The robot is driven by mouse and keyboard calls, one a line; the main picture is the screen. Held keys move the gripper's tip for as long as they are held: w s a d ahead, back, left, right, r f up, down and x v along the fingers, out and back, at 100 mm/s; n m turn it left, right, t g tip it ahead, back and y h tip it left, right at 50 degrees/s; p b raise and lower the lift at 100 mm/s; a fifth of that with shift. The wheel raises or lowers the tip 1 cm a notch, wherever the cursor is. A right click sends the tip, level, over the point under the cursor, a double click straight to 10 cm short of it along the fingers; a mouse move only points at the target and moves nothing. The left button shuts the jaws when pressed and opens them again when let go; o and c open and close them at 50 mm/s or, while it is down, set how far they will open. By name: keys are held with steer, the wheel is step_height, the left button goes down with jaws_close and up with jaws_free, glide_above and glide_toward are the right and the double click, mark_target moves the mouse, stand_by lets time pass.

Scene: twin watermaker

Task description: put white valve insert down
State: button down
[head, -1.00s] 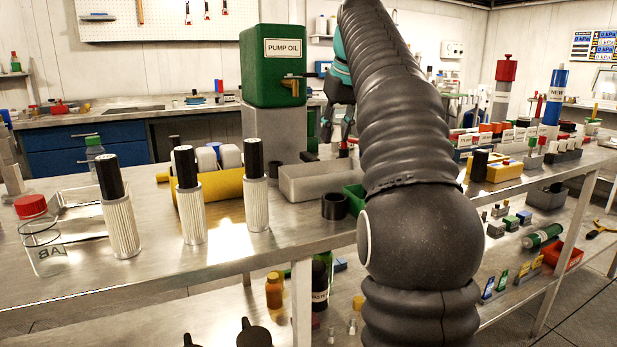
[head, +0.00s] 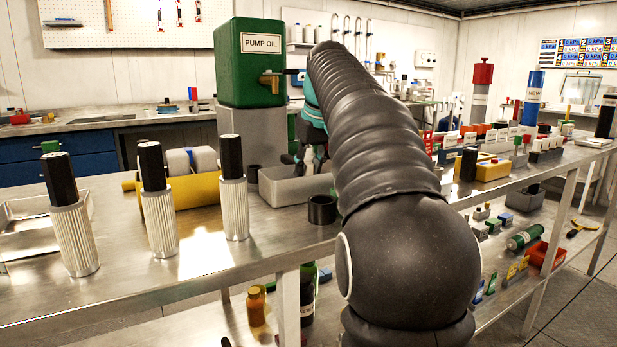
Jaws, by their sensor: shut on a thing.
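My gripper (head: 305,168), dark with teal parts above, shows partly behind my arm. It is over the grey open bin (head: 290,188) on the bench. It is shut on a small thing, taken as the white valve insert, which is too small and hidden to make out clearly. Whether the gripper or its load touches the bin cannot be told.
Several white ribbed cylinders with black tops (head: 158,205) stand at the front left. A yellow holder (head: 195,192) with pale blocks, a black ring (head: 322,209) and the green PUMP OIL tank (head: 250,62) are nearby. Bare bench lies in front of the bin.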

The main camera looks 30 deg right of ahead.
steer(key=shift+f, duration=0.35)
steer(key=shift+f, duration=0.1)
steer(key=c, duration=0.9)
jaws_free()
steer(key=p+v, duration=0.3)
steer(key=v, duration=0.9)
steer(key=shift+p, duration=0.35)
